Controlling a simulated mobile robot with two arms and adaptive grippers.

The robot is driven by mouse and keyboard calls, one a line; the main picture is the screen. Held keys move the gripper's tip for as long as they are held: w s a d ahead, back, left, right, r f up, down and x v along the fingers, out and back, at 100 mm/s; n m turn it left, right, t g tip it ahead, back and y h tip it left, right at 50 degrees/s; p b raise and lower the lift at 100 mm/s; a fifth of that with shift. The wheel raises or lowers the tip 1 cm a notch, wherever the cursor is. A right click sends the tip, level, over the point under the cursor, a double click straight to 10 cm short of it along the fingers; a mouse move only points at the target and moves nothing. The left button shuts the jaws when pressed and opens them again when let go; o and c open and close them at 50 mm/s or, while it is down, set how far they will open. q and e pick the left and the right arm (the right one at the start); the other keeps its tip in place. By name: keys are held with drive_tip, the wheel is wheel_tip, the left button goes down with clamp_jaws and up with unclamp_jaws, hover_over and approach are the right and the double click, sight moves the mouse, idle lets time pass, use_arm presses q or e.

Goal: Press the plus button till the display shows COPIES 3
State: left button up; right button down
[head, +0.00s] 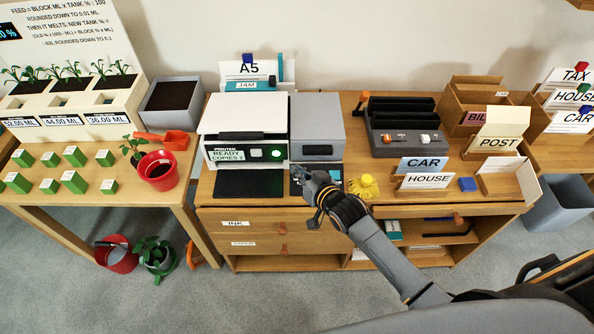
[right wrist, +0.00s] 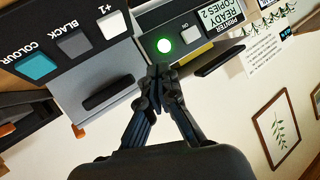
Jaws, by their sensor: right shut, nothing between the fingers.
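The printer (head: 243,117) stands on the wooden desk, and its display (head: 227,153) reads READY, COPIES 2. The display also shows upside down in the right wrist view (right wrist: 222,22). The white +1 button (right wrist: 112,25) sits on a dark panel beside a grey BLACK button (right wrist: 73,44) and a teal COLOUR button (right wrist: 35,67). My right gripper (head: 308,182) is in front of the printer's right side, shut and empty. In the right wrist view its fingertips (right wrist: 160,72) are just below the lit green button (right wrist: 164,45); I cannot tell whether they touch anything. My left gripper is out of view.
A dark mat (head: 248,183) lies before the printer. A yellow object (head: 364,187) stands right of my right gripper. CAR (head: 421,165) and HOUSE (head: 427,181) signs stand farther right. A red pot (head: 158,170) is on the left table.

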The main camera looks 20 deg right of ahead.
drive_tip(key=m, duration=0.6)
drive_tip(key=s+r+m+p, duration=0.1)
drive_tip(key=m, duration=0.6)
drive_tip(key=m+p, duration=0.1)
drive_tip(key=m, duration=0.5)
drive_tip(key=shift+s+d+r+m, duration=0.15)
drive_tip(key=shift+s+r+m, duration=0.15)
drive_tip(key=shift+r+m, duration=0.1)
drive_tip(key=w+f+b, duration=0.1)
drive_tip(key=f+b, duration=0.1)
drive_tip(key=w+f+b, duration=0.1)
drive_tip(key=b, duration=0.1)
drive_tip(key=f+b, duration=0.2)
drive_tip(key=shift+w+d+f+b, duration=0.35)
drive_tip(key=shift+w+d, duration=0.05)
drive_tip(key=shift+w+d+f+b, duration=0.2)
drive_tip(key=shift+w+f+b, duration=0.55)
drive_tip(key=shift+f+b, duration=0.3)
drive_tip(key=shift+w+f, duration=0.2)
drive_tip(key=shift+f, duration=0.1)
